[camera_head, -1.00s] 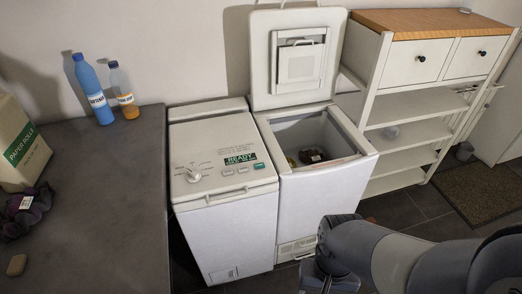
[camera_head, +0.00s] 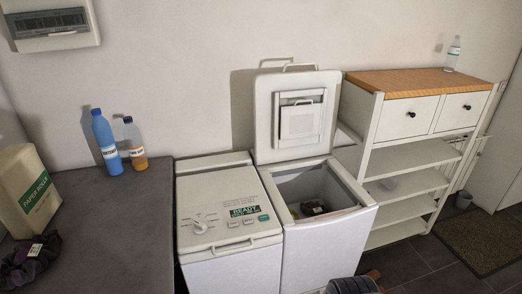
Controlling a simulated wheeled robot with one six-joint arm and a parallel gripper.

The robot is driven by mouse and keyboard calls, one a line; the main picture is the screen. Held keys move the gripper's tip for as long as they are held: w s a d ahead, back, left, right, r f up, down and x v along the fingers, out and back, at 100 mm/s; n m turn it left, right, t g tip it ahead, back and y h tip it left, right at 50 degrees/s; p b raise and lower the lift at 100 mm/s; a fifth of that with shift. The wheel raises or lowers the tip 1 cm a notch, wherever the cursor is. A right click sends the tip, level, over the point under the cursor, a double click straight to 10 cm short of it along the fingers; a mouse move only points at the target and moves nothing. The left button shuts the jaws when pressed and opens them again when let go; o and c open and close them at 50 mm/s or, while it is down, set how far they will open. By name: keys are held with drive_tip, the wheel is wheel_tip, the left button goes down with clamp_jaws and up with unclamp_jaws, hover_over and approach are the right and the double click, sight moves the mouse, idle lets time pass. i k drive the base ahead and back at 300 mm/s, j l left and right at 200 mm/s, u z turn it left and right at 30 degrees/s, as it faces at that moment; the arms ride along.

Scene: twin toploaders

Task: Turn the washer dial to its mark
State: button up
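The washer dial (camera_head: 200,227) is a round light knob on the left part of the closed top of the left toploader (camera_head: 230,205). Small printed marks surround the dial, too small to read. A green panel reading "READY" (camera_head: 244,211) and several buttons sit to its right. The right toploader (camera_head: 325,225) stands beside it with its lid (camera_head: 297,115) raised and dark items in its drum. Part of my arm shows at the bottom edge, right of the machines. My gripper is out of view.
A white shelf unit (camera_head: 410,182) stands right. Floor is free at lower right.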

sight(198, 227)
drive_tip(key=i+j+z, duration=0.15)
drive_tip(key=i+j+u, duration=0.15)
drive_tip(key=u, duration=0.3)
drive_tip(key=i+u, duration=0.6)
drive_tip(key=u, duration=0.25)
